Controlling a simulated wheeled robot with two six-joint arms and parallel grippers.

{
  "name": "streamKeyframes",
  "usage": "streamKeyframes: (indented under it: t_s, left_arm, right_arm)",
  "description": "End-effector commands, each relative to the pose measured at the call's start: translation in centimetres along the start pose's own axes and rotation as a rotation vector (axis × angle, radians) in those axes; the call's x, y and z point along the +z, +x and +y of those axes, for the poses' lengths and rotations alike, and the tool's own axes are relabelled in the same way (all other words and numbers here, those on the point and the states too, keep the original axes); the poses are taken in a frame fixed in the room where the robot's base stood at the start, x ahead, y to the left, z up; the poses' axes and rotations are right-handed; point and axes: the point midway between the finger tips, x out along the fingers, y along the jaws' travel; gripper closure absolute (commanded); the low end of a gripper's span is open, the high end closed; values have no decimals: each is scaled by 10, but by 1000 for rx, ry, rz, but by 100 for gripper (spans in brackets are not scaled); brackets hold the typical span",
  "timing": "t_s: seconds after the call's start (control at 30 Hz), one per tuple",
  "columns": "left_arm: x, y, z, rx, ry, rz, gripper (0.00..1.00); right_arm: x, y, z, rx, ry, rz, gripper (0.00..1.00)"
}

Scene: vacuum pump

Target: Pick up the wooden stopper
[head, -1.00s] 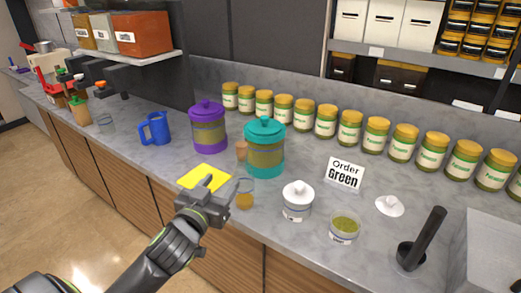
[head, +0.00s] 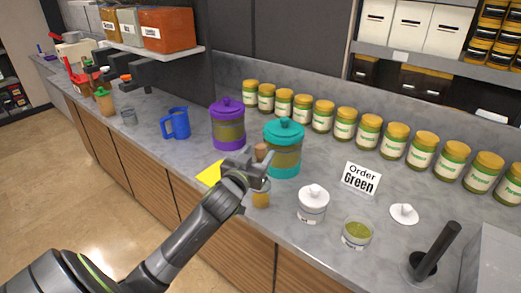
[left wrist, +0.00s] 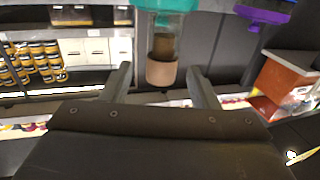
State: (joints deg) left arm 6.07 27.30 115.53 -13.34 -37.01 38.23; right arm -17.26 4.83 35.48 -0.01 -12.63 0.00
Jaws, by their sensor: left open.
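The wooden stopper (head: 261,151) is a small tan cylinder on the counter, just left of the teal-lidded jar (head: 284,150). My left gripper (head: 258,170) is open and empty in front of it and partly hides its lower part. In the left wrist view the stopper (left wrist: 161,73) shows between the two spread fingers (left wrist: 160,70), beyond them, with a gap on each side. The teal jar (left wrist: 165,20) is behind it there. I cannot tell whether the fingers reach around it. My right gripper is not in view.
A small glass with orange contents (head: 261,199) stands close to my left gripper. A yellow mat (head: 208,174), a purple-lidded jar (head: 227,125), a blue mug (head: 176,124) and a white-lidded jar (head: 312,204) stand around. Several yellow-lidded jars line the wall.

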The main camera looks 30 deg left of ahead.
Motion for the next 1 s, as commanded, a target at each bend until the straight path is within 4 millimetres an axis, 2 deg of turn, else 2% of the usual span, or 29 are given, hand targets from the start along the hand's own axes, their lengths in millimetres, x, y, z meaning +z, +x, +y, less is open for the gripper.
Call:
streamKeyframes:
  t_s: [0.13,0.3,0.47,0.8,1.0]
  left_arm:
    - [-3,10,-1,-1,0,-2,45]
    - [-6,31,-2,-1,-1,-1,45]
    - [-4,47,-2,-1,0,-1,45]
    - [-2,52,-2,0,1,-1,45]
    - [-2,52,-2,0,1,-1,70]
  right_arm:
    - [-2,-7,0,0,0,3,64]
    - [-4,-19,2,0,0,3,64]
    - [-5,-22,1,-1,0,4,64]
    - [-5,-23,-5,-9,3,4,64]
    - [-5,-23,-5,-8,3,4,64]
